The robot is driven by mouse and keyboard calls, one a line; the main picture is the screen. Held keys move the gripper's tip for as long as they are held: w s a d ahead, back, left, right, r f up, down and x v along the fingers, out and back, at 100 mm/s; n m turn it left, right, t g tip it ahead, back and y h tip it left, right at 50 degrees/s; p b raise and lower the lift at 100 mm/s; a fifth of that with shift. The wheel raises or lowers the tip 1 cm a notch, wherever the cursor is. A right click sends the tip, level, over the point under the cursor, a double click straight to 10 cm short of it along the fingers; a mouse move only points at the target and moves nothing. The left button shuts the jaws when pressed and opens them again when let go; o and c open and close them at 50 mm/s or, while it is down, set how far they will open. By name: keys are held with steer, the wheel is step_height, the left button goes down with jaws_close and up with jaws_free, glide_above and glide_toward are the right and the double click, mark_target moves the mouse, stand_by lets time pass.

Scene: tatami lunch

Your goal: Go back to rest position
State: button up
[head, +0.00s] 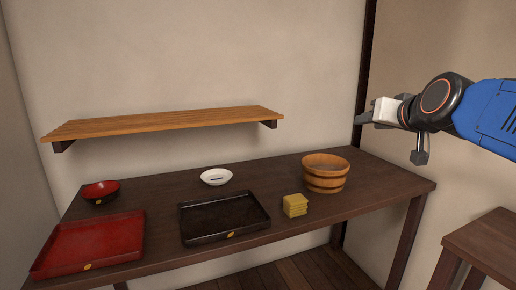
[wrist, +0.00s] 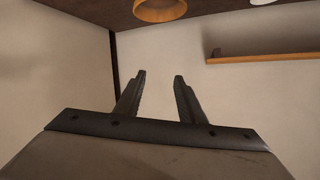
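My gripper (head: 362,118) is at the upper right of the head view, raised above the right end of the dark table (head: 375,185) and clear of everything on it. In the wrist view my gripper (wrist: 160,76) shows two dark fingers standing apart with nothing between them. The wrist picture appears upside down, with the table at its top edge.
On the table are a red tray (head: 90,244), red bowl (head: 101,191), white dish (head: 216,177), black tray (head: 224,217), yellow stack (head: 295,205) and wooden tub (head: 325,172). A wooden shelf (head: 165,122) is on the wall. A stool (head: 490,245) stands right.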

steer(key=s+f+n+g, duration=0.1)
steer(key=s+f+g, duration=0.3)
steer(key=s+f, duration=0.9)
steer(key=s+f+g, duration=0.5)
steer(key=s+f, duration=0.8)
steer(key=f, duration=0.6)
steer(key=shift+a+f+n+h, duration=0.15)
steer(key=shift+f+n+h, duration=0.2)
steer(key=shift+n+h, duration=0.05)
steer(key=shift+c, duration=0.6)
